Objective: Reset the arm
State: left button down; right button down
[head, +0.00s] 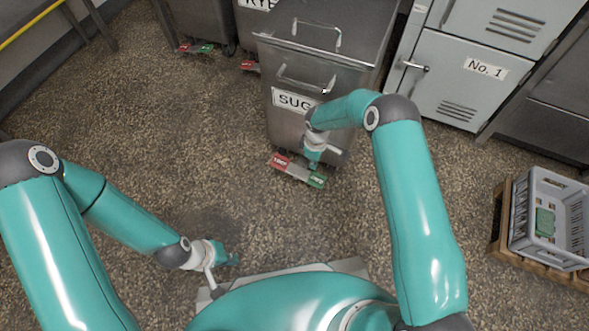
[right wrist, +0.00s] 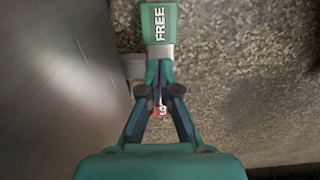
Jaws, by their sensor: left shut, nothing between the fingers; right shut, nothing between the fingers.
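My left gripper (head: 229,260) is shut and empty, low over the floor at the lower left, near my base. My right gripper (head: 314,163) is shut and empty, in front of the steel bin labelled SUGAR in part (head: 300,75), just above its red and green pedal (head: 297,171). The right wrist view shows the closed fingers (right wrist: 160,66) over the pedal, with the green FREE end (right wrist: 159,22) beyond the fingertips and a bit of red showing between the fingers. I cannot tell whether the fingertips touch the pedal. My right arm hides part of the bin's label.
More steel bins with red and green pedals (head: 195,48) stand at the back left. A grey locker marked No. 1 (head: 450,85) stands right of the sugar bin. A grey crate (head: 520,250) with a green item sits on a wooden base at right. Speckled floor at left is clear.

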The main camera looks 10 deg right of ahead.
dwell(0.4)
jog(key=s+a+r+m+y, duration=0.25)
jog(key=s+m, duration=0.35)
jog(key=s, duration=0.8)
jog(key=s+a+r+m+y, duration=0.25)
jog(key=s+m, duration=0.35)
jog(key=s, duration=0.9)
notch_tip(320, 180, up, 38)
jog(key=w+m+h+p, duration=0.1)
jog(key=w+p, duration=0.1)
jog(key=p, duration=3.6)
jog(key=shift+w+d+t+p, duration=0.2)
jog(key=shift+d+t+p, duration=0.1)
jog(key=shift+p, duration=0.1)
